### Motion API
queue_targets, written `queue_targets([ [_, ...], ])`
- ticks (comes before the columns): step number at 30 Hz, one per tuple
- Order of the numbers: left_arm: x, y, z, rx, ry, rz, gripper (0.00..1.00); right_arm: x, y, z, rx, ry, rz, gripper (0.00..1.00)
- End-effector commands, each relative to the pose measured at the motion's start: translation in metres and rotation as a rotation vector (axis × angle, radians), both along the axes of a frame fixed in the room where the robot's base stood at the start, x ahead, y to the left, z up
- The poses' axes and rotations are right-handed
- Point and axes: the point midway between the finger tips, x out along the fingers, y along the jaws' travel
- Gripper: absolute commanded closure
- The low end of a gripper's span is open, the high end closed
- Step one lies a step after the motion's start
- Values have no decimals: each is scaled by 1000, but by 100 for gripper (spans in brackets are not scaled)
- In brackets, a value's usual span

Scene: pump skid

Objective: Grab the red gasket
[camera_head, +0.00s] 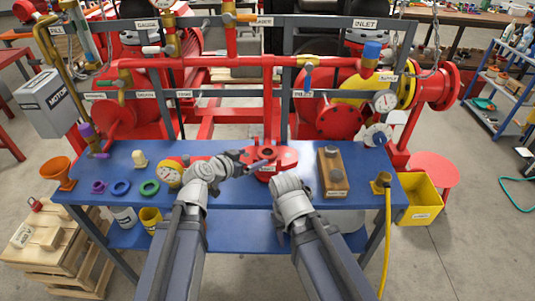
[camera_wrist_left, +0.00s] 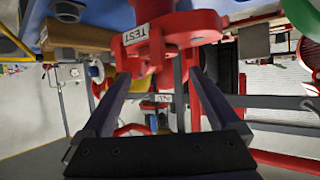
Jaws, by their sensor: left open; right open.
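I cannot pick out a separate red gasket in either view. A red flanged fixture (camera_head: 284,156) labelled TEST stands on the blue bench (camera_head: 225,189) near its middle; it fills the upper middle of the left wrist view (camera_wrist_left: 180,28). My left gripper (camera_head: 262,164) is open, reaching right to the fixture's near left side. In the left wrist view its two fingers (camera_wrist_left: 160,80) are spread, with red fixture parts seen between and beyond them. My right gripper (camera_head: 281,224) is low in front of the bench, right of the left arm, its fingers mostly hidden.
Purple (camera_head: 98,187), blue (camera_head: 121,188) and green (camera_head: 150,187) rings lie at the bench's left. A gauge (camera_head: 172,174) stands by my left wrist. Red pipework (camera_head: 200,62) rises behind.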

Motion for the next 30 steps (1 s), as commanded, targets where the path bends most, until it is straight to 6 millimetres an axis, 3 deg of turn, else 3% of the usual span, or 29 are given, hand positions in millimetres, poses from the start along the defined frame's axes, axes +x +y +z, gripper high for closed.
queue_targets([
  [17, 23, -16, -14, 0, 0, -1, 4, 0, 0, -14, 0, 0, 0, 50],
  [30, 58, -41, -36, 0, 1, -1, 4, 0, 0, -36, 0, 0, 0, 50],
])
